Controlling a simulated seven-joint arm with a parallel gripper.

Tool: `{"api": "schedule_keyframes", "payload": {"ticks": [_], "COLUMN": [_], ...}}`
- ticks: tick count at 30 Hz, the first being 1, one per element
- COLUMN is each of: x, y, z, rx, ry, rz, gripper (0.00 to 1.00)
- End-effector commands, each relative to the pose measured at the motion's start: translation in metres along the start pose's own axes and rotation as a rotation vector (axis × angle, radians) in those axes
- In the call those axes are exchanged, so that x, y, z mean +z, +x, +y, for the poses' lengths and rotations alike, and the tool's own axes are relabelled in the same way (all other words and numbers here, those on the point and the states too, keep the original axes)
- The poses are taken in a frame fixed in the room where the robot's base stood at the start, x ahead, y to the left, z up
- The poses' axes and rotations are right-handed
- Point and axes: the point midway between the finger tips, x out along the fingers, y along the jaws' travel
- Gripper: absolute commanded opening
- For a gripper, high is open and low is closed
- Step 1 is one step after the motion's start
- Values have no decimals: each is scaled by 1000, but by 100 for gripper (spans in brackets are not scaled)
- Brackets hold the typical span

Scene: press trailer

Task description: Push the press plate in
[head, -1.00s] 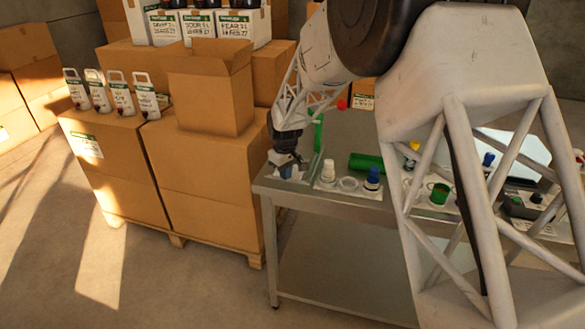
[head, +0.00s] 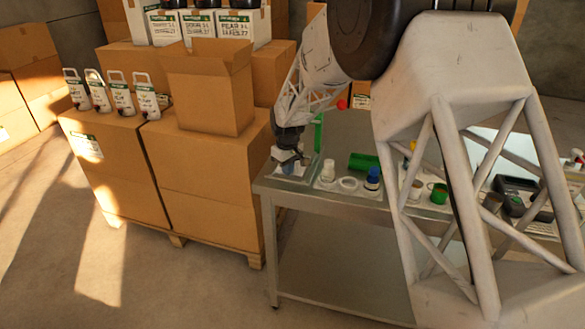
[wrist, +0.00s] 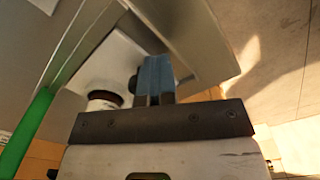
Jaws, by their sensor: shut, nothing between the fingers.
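My gripper (head: 289,157) is at the left end of the steel table, its blue fingers pointing down, shut and empty. In the wrist view the shut fingers (wrist: 154,75) are in front of a pale metal plate-like part with a raised edge (wrist: 205,45). It may be the press plate, but I cannot tell for sure. In the head view a small flat metal piece (head: 297,174) shows below the fingers. Whether the fingers touch it is unclear. A green upright bar (head: 318,132) stands just right of the gripper and shows at the left of the wrist view (wrist: 32,125).
On the steel table (head: 330,197) a white bottle (head: 328,171), a white ring (head: 348,183), a blue-capped bottle (head: 372,179) and a green cylinder (head: 363,161) stand right of the gripper. Cardboard boxes (head: 205,180) stand close left of the table. My arm hides part of the table.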

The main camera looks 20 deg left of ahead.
Motion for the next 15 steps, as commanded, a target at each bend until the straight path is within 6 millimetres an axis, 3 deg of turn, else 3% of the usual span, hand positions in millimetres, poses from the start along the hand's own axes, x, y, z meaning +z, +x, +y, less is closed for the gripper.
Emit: {"api": "schedule_keyframes", "payload": {"ticks": [15], "x": [-13], "y": [1], "z": [22], "rx": [0], "ry": [1], "rz": [0], "gripper": [0]}}
